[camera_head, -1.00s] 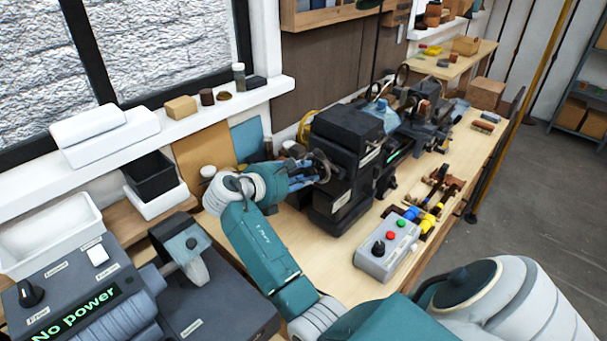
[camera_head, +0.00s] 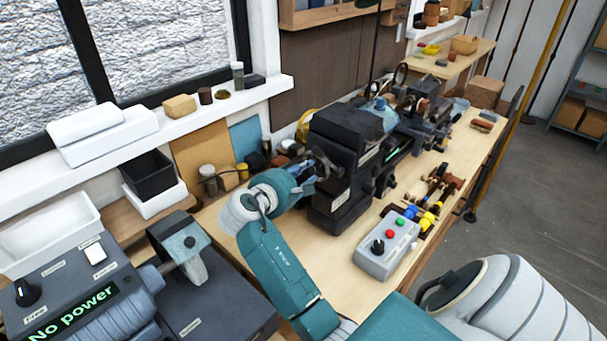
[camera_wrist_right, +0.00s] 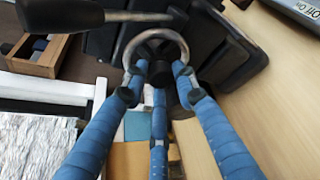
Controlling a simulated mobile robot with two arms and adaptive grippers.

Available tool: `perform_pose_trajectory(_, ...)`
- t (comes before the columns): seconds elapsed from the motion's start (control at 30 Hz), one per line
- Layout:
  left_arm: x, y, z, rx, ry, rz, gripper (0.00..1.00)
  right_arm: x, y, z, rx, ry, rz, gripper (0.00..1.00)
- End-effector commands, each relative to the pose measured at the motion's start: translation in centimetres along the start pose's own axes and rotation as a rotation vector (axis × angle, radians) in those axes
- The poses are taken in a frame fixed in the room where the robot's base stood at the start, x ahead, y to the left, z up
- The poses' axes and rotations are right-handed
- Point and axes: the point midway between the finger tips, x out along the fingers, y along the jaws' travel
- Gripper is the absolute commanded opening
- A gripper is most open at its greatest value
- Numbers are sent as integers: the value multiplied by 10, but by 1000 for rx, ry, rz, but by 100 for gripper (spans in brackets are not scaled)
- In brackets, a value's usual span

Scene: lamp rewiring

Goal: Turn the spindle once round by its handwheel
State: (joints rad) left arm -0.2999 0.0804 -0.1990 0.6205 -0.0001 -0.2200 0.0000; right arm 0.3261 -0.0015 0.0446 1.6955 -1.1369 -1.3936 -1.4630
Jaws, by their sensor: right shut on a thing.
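The small black lathe (camera_head: 345,128) stands on the wooden bench, with its spindle handwheel (camera_head: 323,160) on the left end. The handwheel also shows in the right wrist view as a pale metal ring (camera_wrist_right: 155,27) with a dark hub. My right gripper (camera_head: 308,176) is at this end of the lathe, its blue fingers on the lower part of the ring. In the right wrist view, the right gripper (camera_wrist_right: 158,74) is shut on the ring, with two fingers on its sides and one near the hub. The spindle is hidden inside the housing. My left gripper is not in view.
A grey control box (camera_head: 385,248) with coloured buttons stands in front of the lathe, beside several tools (camera_head: 438,195). A grey machine reading "No power" (camera_head: 75,310) is at the lower left. Jars (camera_head: 209,180) stand behind my right wrist. The bench front is partly clear.

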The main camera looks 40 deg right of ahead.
Motion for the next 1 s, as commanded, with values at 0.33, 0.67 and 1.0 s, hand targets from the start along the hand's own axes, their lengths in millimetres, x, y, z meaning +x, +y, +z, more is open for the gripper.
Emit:
perform_pose_trajectory(0.33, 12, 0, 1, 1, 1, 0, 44, 2, -8, -4, 156, 2, 56, 2)
perform_pose_trajectory(0.67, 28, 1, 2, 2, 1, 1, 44, 2, -10, -6, 307, 2, 117, 2)
perform_pose_trajectory(1.0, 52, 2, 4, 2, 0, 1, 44, 3, -13, -8, 465, 3, 181, 2)
